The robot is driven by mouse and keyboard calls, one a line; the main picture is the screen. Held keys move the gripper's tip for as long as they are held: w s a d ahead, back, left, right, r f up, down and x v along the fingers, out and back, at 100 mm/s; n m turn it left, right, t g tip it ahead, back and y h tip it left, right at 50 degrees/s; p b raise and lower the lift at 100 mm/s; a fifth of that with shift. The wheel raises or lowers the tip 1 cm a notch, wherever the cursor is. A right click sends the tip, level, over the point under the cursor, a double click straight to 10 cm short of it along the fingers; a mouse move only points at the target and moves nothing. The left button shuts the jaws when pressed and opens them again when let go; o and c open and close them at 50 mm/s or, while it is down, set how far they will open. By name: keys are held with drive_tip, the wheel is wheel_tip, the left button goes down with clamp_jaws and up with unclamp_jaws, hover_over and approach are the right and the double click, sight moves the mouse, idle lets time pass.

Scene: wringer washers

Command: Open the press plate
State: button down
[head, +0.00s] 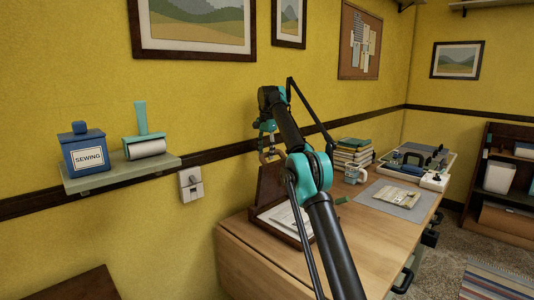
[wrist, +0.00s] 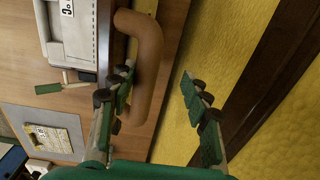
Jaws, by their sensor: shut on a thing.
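A dark brown panel (head: 268,188), which looks like the press plate, stands raised at the back of a low tray with white sheets (head: 287,220) on the desk. In the wrist view, the press body (wrist: 72,35) is pale with a small label. A tan curved handle (wrist: 150,70) runs beside it, between my fingers. My gripper (head: 268,152) is at the top of the raised panel in the head view. In the wrist view my gripper (wrist: 163,104) appears closed on the handle, with gaps at this angle. My arm hides part of the tray.
The wooden desk (head: 255,250) stands against the yellow wall. To the right are stacked books (head: 353,153), a mug (head: 355,175), a grey mat (head: 395,200) and a dark-handled machine (head: 405,165). A shelf (head: 125,172) with a blue sewing tin (head: 83,148) hangs at left.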

drive_tip(key=shift+w+a+f, duration=0.1)
drive_tip(key=shift+w+a, duration=0.1)
drive_tip(key=shift+a, duration=0.3)
drive_tip(key=c, duration=1.3)
unclamp_jaws()
drive_tip(key=shift+w+a+f, duration=0.1)
drive_tip(key=shift+c, duration=0.2)
